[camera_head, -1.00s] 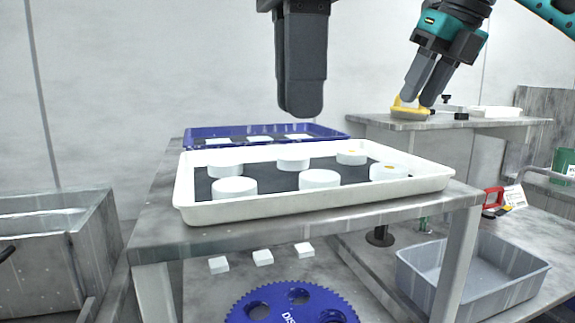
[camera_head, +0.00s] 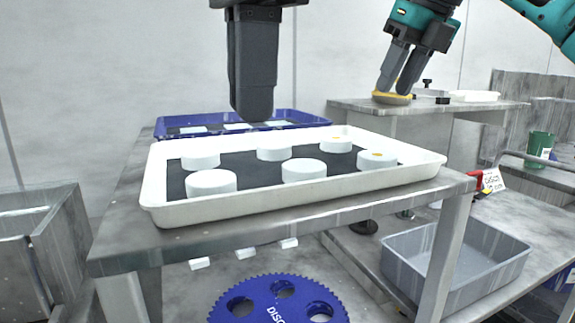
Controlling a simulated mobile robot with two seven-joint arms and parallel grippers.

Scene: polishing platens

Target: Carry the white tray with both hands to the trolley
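The white tray (camera_head: 300,204) lies level on the metal table. It has a dark liner and carries several white round pucks, two with an orange spot on top. My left gripper (camera_head: 253,112) points down above the tray's far side, apart from the tray. Its fingers overlap in this view, so their gap is hidden. My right gripper (camera_head: 393,84) points down at the far right, away from the tray. A narrow gap shows between its fingers. Its tips overlap a yellow-topped disc in the picture; contact is unclear. No trolley can be identified with certainty.
A blue tray (camera_head: 315,124) stands behind the white tray. The metal table (camera_head: 110,240) has a lower shelf with a blue toothed disc (camera_head: 262,312). A grey bin (camera_head: 400,255) is at lower right, a metal bench (camera_head: 350,103) behind, a metal basin (camera_head: 60,225) at left.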

